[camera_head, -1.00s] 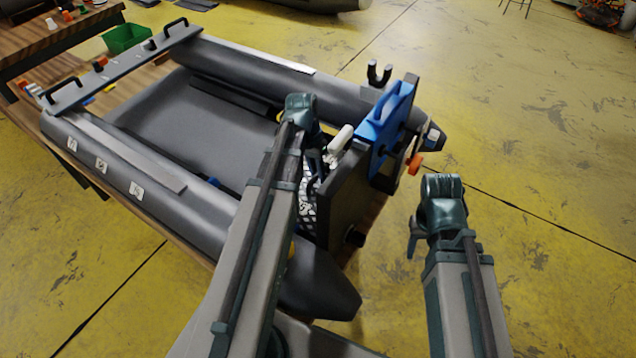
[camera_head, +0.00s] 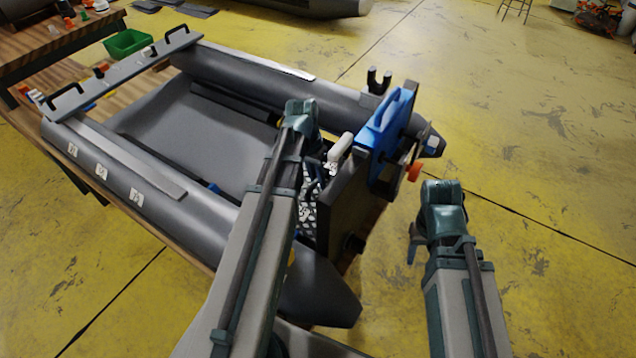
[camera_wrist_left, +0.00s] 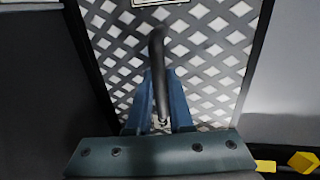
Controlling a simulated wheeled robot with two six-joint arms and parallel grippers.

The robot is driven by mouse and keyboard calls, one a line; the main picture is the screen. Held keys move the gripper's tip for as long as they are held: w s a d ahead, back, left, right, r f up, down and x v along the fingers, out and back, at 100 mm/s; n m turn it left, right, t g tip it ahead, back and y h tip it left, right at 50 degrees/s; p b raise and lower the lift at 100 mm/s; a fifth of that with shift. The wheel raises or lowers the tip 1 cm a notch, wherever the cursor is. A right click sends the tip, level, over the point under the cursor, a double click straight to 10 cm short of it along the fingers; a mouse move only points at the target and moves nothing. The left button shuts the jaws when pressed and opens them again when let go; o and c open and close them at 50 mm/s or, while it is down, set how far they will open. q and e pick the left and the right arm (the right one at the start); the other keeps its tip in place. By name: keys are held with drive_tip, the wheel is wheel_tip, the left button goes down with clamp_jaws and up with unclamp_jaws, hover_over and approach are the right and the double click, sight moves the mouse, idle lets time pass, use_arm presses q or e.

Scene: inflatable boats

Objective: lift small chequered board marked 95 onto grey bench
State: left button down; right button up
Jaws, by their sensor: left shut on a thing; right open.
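The chequered board (camera_wrist_left: 215,45), black with white diamonds, fills the middle of the left wrist view. A pale label is cut off at its top edge, so its number is not readable. My left gripper (camera_wrist_left: 160,105) is shut on the board's dark handle. In the head view the board (camera_head: 307,212) shows only in part, inside the boat beside the dark stern board, behind my left arm. My left gripper's tips are mostly hidden there. The grey bench (camera_head: 125,72), with black handles, lies across the boat's far left end. My right gripper (camera_head: 412,248) is open and empty, right of the boat.
Grey boat tubes (camera_head: 150,195) flank the floor (camera_head: 200,125). The dark stern board (camera_head: 345,205) carries a blue part (camera_head: 385,130) and stands close to the right of my left gripper. A green bin (camera_head: 127,42) is at upper left. Yellow floor is clear at right.

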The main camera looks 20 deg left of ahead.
use_arm(q)
drive_tip(key=shift+a+r+p, duration=0.15)
drive_tip(key=shift+r+p, duration=0.4)
drive_tip(key=shift+r, duration=0.15)
wheel_tip(320, 180, up, 6)
drive_tip(key=p, duration=0.5)
drive_tip(key=shift+f+p, duration=0.2)
drive_tip(key=shift+p, duration=0.1)
drive_tip(key=shift+w+a+r, duration=0.1)
drive_tip(key=shift+a+r, duration=0.05)
drive_tip(key=shift+a, duration=0.05)
drive_tip(key=w+a, duration=0.2)
drive_tip(key=a, duration=1.7)
drive_tip(key=shift+w+f, duration=0.2)
drive_tip(key=shift+w, duration=0.05)
drive_tip(key=shift+r, duration=0.1)
wheel_tip(320, 180, up, 16)
drive_tip(key=p, duration=1.6)
drive_tip(key=shift+s, duration=0.1)
